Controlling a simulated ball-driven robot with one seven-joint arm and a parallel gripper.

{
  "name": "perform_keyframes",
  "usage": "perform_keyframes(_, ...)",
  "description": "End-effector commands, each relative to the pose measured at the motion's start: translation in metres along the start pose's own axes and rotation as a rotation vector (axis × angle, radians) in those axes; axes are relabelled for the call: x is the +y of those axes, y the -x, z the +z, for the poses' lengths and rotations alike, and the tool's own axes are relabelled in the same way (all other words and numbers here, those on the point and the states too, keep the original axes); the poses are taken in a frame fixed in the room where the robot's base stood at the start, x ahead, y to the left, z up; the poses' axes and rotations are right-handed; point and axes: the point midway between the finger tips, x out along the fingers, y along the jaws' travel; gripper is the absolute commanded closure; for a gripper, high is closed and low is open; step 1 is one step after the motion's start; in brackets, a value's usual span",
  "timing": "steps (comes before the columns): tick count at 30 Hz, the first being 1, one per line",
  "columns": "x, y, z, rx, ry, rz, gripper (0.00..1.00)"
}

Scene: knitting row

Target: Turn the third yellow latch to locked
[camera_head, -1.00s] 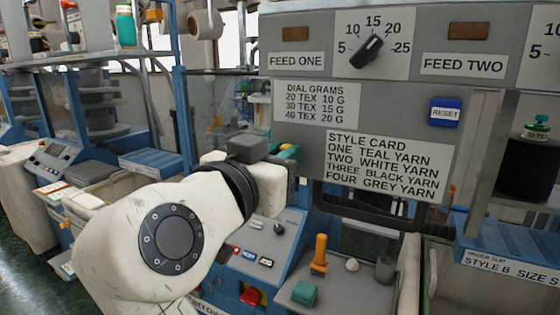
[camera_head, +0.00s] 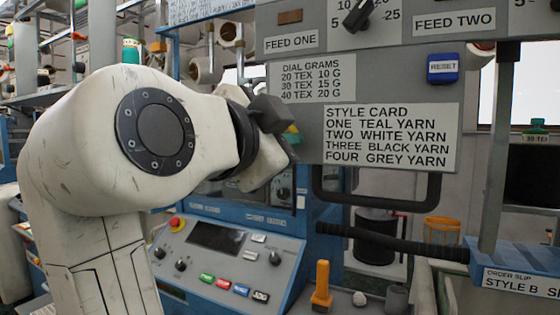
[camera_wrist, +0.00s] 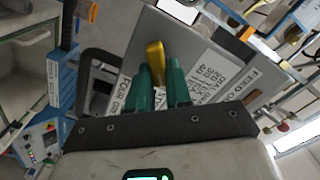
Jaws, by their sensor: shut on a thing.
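My gripper (camera_head: 292,138) is raised beside the lower left edge of the grey panel in the head view, partly hidden by my wrist. In the wrist view its teal fingers (camera_wrist: 163,85) are closed around a rounded yellow piece (camera_wrist: 155,55), which juts past the fingertips toward the panel. A bit of yellow (camera_head: 292,129) also shows at the fingers in the head view. I cannot tell whether this piece is a latch or whether it is fixed to anything. No row of yellow latches can be made out.
A control console (camera_head: 220,255) stands lower left. An upright orange-yellow handle (camera_head: 321,285) stands at the bottom.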

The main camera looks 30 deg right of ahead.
Motion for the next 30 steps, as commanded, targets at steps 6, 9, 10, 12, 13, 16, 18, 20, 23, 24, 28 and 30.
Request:
perform_keyframes(6, 0.0062, 0.0001, 0.0028, 0.0, -0.208, 0.001, 1.0)
perform_keyframes(9, 0.0069, 0.0002, 0.0031, -0.001, -0.298, 0.002, 1.0)
perform_keyframes(10, 0.007, 0.0002, 0.003, -0.001, -0.324, 0.002, 1.0)
perform_keyframes(12, 0.0073, 0.0002, 0.0032, -0.001, -0.382, 0.002, 1.0)
perform_keyframes(13, 0.0075, 0.0001, 0.0033, -0.001, -0.406, 0.002, 1.0)
perform_keyframes(16, 0.008, 0.0, 0.0031, -0.001, -0.479, 0.003, 1.0)
perform_keyframes(18, 0.0082, 0.0, 0.003, -0.001, -0.523, 0.003, 1.0)
perform_keyframes(20, 0.0084, -0.0001, 0.0032, 0.0, -0.556, 0.003, 1.0)
perform_keyframes(23, 0.0086, -0.0001, 0.0034, 0.0, -0.601, 0.004, 1.0)
perform_keyframes(24, 0.0086, -0.0002, 0.0034, 0.0, -0.615, 0.004, 1.0)
perform_keyframes(28, 0.0086, -0.0002, 0.0033, 0.001, -0.651, 0.004, 1.0)
perform_keyframes(30, 0.0085, -0.0002, 0.0031, 0.001, -0.663, 0.004, 1.0)
